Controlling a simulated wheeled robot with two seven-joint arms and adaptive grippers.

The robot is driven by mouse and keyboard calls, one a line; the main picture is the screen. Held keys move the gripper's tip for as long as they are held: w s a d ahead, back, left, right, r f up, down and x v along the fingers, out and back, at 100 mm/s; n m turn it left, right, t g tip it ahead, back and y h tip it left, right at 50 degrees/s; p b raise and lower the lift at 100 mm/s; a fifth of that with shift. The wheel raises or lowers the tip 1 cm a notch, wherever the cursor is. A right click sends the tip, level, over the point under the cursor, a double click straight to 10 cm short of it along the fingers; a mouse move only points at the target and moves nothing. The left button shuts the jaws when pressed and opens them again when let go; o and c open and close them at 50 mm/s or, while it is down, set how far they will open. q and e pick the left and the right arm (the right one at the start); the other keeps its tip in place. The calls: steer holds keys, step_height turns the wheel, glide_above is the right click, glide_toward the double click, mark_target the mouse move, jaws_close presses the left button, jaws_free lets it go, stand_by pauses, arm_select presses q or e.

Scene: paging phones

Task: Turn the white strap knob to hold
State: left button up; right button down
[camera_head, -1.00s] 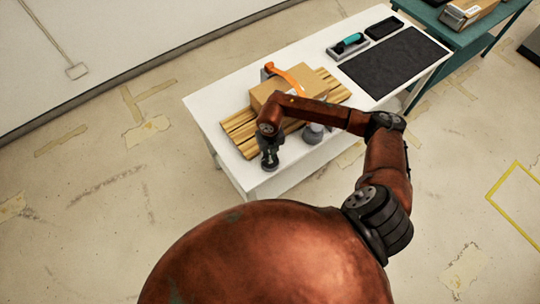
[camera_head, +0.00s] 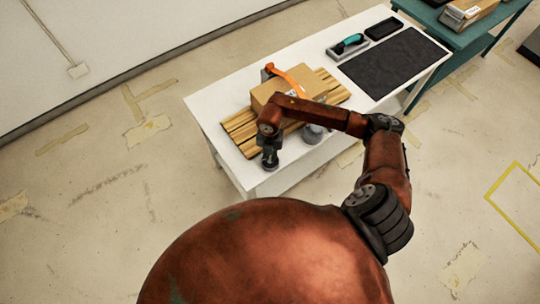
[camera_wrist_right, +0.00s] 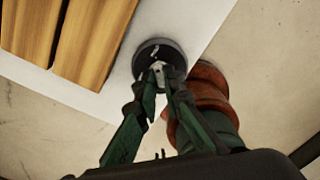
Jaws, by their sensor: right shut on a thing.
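In the right wrist view, the small white knob (camera_wrist_right: 157,67) sits on a dark round base (camera_wrist_right: 147,54) at the table's edge. The fingertips of my right gripper (camera_wrist_right: 160,76) are shut on it and hide part of it. The knob's pointer and any hold marking are not readable. In the head view, my right gripper (camera_head: 269,161) points down at the table's near edge and covers the knob. An orange strap (camera_head: 287,77) runs over a cardboard box (camera_head: 276,90) behind it. My left gripper is not in view.
Wooden slats (camera_head: 238,126) lie under the box on the white table (camera_head: 215,104). A grey round thing (camera_head: 314,133) stands to the right of the gripper. A dark mat (camera_head: 394,63), a black tray (camera_head: 384,28) and a teal-handled tool (camera_head: 349,42) lie farther right.

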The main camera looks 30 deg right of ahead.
mark_target(270, 158)
steer(key=shift+w, duration=0.1)
steer(key=c, duration=2)
jaws_free()
steer(key=shift+c, duration=0.2)
steer(key=shift+r, duration=0.1)
step_height(270, 158, up, 12)
